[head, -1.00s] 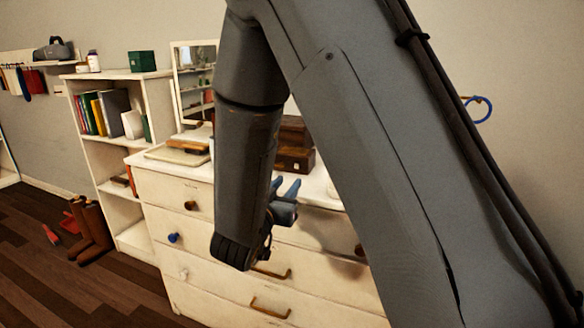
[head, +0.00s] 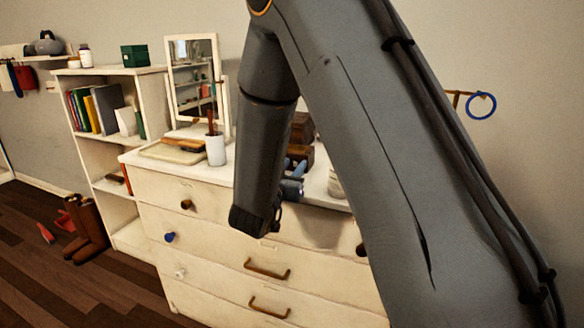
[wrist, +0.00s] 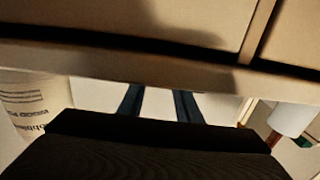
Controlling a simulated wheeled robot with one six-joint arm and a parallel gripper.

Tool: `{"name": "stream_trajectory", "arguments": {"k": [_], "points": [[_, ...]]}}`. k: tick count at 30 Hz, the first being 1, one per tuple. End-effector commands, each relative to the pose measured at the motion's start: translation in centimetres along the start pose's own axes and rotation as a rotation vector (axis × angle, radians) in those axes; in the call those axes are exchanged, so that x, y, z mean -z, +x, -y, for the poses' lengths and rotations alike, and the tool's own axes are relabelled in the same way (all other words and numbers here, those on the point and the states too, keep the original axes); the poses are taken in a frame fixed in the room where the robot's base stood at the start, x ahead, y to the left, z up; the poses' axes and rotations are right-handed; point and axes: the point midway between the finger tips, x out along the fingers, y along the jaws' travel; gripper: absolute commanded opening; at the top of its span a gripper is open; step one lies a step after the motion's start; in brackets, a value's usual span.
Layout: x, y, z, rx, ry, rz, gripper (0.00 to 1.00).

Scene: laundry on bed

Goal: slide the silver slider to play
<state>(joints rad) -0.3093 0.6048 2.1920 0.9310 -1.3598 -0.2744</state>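I cannot make out a silver slider in either view. My gripper (head: 293,180) is at the dresser's top edge in the head view, partly hidden behind my forearm. In the wrist view its two dark blue fingers (wrist: 158,105) are apart, with nothing seen between them. The dresser top (head: 315,190) lies around and beyond the fingers. My arm hides much of the dresser top.
A white cup (head: 215,150) with a brown handle in it, a mirror (head: 193,78) and a brown box (head: 301,130) stand on the dresser. A labelled jar (wrist: 22,100) stands beside my gripper. Drawer handles (head: 267,272) stick out. A bookshelf (head: 105,160) stands left.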

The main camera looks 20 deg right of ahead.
Motion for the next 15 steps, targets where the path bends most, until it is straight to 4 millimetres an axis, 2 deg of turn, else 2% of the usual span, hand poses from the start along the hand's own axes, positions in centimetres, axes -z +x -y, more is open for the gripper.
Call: {"name": "stream_trajectory", "arguments": {"k": [4, 10, 15], "points": [[-0.01, -0.1, 0.15, 0.002, 0.0, 0.0, 0.31], [-0.01, -0.11, 0.15, 0.002, 0.0, 0.0, 0.0], [-0.01, -0.11, 0.15, 0.002, 0.0, 0.0, 0.0]]}}
